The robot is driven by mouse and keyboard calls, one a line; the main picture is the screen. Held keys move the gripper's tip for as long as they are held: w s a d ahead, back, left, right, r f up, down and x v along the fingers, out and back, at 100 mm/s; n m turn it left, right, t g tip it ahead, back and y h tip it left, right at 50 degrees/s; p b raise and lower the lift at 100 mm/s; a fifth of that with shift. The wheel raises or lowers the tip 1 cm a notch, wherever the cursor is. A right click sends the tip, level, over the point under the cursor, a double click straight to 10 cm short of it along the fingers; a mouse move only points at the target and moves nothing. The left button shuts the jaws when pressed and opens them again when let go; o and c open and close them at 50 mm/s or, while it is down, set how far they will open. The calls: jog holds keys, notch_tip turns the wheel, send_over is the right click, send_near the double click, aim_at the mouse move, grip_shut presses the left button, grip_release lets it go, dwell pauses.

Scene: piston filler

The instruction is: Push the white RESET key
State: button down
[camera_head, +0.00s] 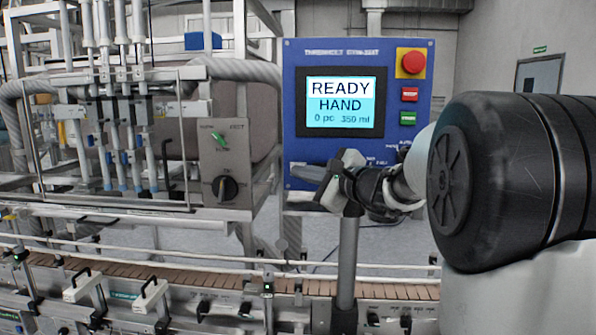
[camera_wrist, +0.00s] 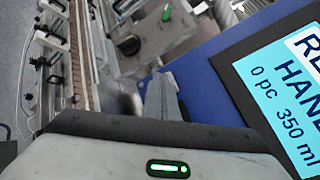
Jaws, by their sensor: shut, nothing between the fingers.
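The blue control panel (camera_head: 292,110) stands right of centre in the head view. Its lit screen (camera_head: 341,103) reads READY, HAND, 0 pc, 350 ml; part of the screen (camera_wrist: 290,95) also shows in the wrist view. I cannot make out a white RESET key in either view; my gripper and arm cover part of the lower panel. My gripper (camera_head: 303,174) is in front of the panel's lower left part, below the screen, its fingers pointing left. In the wrist view the fingers (camera_wrist: 162,88) are together and empty, over the panel's edge.
A red emergency button (camera_head: 411,62), a red key (camera_head: 409,94) and a green key (camera_head: 407,118) line the panel's right side. A grey box with a black knob (camera_head: 226,188) stands to the left. A conveyor (camera_head: 130,270) with rails runs below.

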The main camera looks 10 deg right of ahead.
jog(key=shift+s, duration=0.15)
jog(key=shift+s+a+b, duration=0.25)
jog(key=shift+s+b, duration=0.3)
jog(key=shift+s, duration=0.05)
jog(key=shift+s+a+f+b, duration=0.1)
jog(key=shift+s+a+b, duration=0.1)
jog(key=shift+s+b, duration=0.4)
jog(key=shift+s+a+b, duration=0.3)
jog(key=shift+s, duration=0.6)
jog(key=shift+s+a+b, duration=0.3)
jog(key=shift+s, duration=0.6)
